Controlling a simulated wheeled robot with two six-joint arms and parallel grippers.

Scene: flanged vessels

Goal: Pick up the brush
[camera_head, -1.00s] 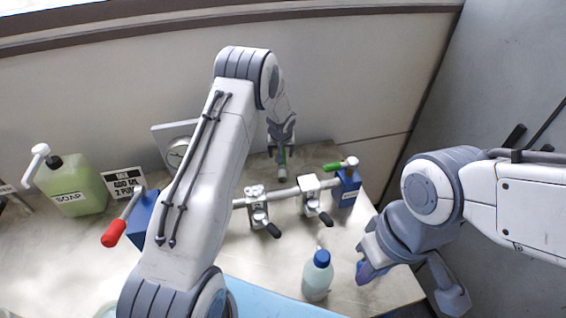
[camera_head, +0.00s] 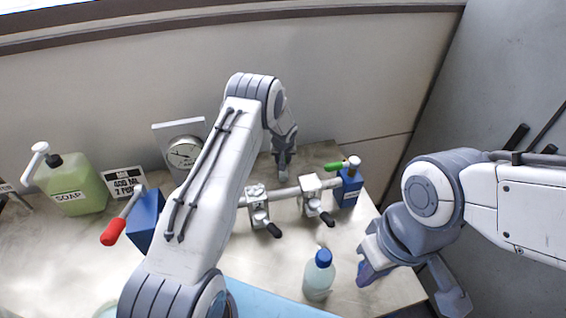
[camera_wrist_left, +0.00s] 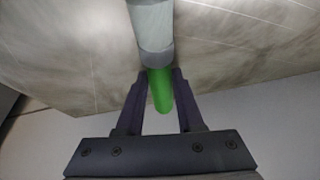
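A narrow rod with a green end (camera_wrist_left: 160,90) and a pale grey body (camera_wrist_left: 153,30) shows in the left wrist view; it may be the brush, but no bristles are visible. My left gripper's fingers (camera_wrist_left: 160,78) stand on either side of the green end, with small gaps visible beside it. In the head view my left gripper (camera_head: 284,168) is at the back of the table, behind the clamp bar, and mostly hides the rod. My right gripper (camera_head: 362,275) hangs near the table's right edge, with its purple-blue fingers partly hidden; I see nothing in it.
A clamp bar (camera_head: 284,194) with two clamps runs in front of my left gripper, beside a blue block with green handle (camera_head: 347,187). A blue-capped bottle (camera_head: 318,278) stands in front. Left are a red-handled blue block (camera_head: 146,222), soap bottle (camera_head: 75,187), sign (camera_head: 124,183) and gauge (camera_head: 184,155).

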